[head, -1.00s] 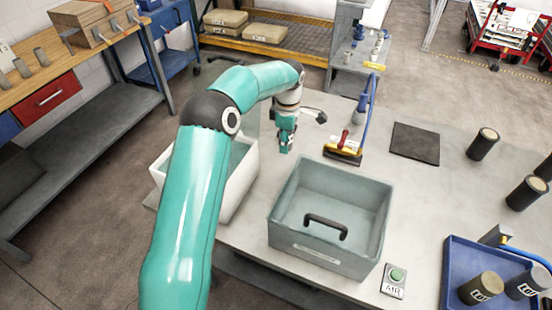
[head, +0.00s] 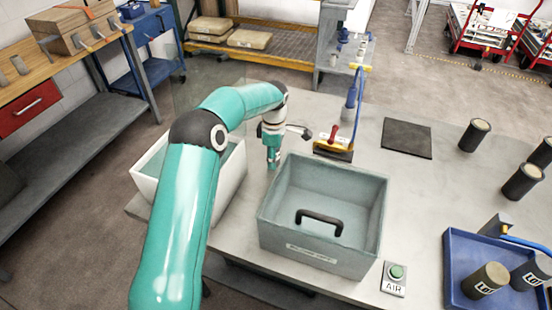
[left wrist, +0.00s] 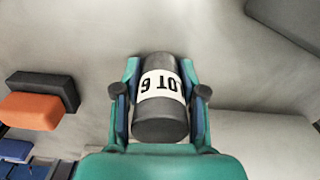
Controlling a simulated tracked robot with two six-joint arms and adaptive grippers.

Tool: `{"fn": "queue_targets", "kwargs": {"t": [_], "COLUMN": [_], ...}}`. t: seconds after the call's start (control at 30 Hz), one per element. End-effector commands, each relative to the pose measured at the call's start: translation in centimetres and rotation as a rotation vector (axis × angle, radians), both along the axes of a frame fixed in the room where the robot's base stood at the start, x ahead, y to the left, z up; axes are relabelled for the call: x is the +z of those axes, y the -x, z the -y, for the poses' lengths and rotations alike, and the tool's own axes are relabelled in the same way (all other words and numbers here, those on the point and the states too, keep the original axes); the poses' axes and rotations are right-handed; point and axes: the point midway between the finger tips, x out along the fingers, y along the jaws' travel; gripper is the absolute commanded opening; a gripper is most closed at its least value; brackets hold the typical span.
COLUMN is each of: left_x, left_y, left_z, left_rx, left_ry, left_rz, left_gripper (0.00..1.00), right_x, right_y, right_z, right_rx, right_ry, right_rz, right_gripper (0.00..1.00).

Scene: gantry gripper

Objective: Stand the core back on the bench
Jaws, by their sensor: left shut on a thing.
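My left gripper (head: 273,162) is over the bench (head: 405,190), between the white bin and the grey bin in the head view. My right gripper is not in view.
The grey bin (head: 312,262) and the white bin (head: 228,195) flank the gripper. A red-handled tool (head: 333,142) and a dark mat (head: 407,138) lie behind. Dark cylinders (head: 474,135) stand at right, beside a blue tray (head: 455,298) holding others. Bare bench lies around the mat.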

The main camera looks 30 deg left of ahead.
Motion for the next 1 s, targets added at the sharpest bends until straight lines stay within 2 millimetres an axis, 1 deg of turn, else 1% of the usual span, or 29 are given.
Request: {"fn": "queue_targets", "kwargs": {"t": [0.03, 0.1, 0.17, 0.43, 0.53, 0.57, 0.67, 0.77, 1.0], "left_x": [-0.1, -0.1, -0.1, 0.0, 0.3, 0.4, 1.4, 2.9, 7.8], "left_y": [0.0, 0.0, 0.0, 0.0, 0.0, -0.1, -0.2, -0.1, -0.1], "left_z": [0.0, 0.0, 0.0, 0.1, 0.1, 0.1, 0.0, 0.0, 0.1], "left_rx": [0.000, -0.001, -0.001, -0.001, -0.001, -0.001, 0.000, -0.001, 0.000], "left_ry": [0.000, 0.000, 0.000, 0.000, 0.000, 0.000, -0.001, 0.000, -0.001], "left_rz": [0.000, 0.000, 0.000, 0.000, 0.001, 0.001, 0.005, 0.005, 0.005], "left_gripper": [0.46, 0.57, 0.66, 0.66, 0.66, 0.66, 0.66, 0.66, 0.66], "right_x": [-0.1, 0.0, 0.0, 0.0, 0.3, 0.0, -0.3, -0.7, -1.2], "right_y": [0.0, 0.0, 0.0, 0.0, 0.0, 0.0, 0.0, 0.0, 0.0], "right_z": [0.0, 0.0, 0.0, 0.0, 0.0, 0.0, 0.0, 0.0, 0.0], "right_rx": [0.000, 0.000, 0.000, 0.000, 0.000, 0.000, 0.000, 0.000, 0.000], "right_ry": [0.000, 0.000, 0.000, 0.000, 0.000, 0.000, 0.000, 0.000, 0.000], "right_rz": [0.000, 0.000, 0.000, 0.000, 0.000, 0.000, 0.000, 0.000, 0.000], "right_gripper": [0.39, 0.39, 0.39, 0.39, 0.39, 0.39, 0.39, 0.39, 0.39]}}
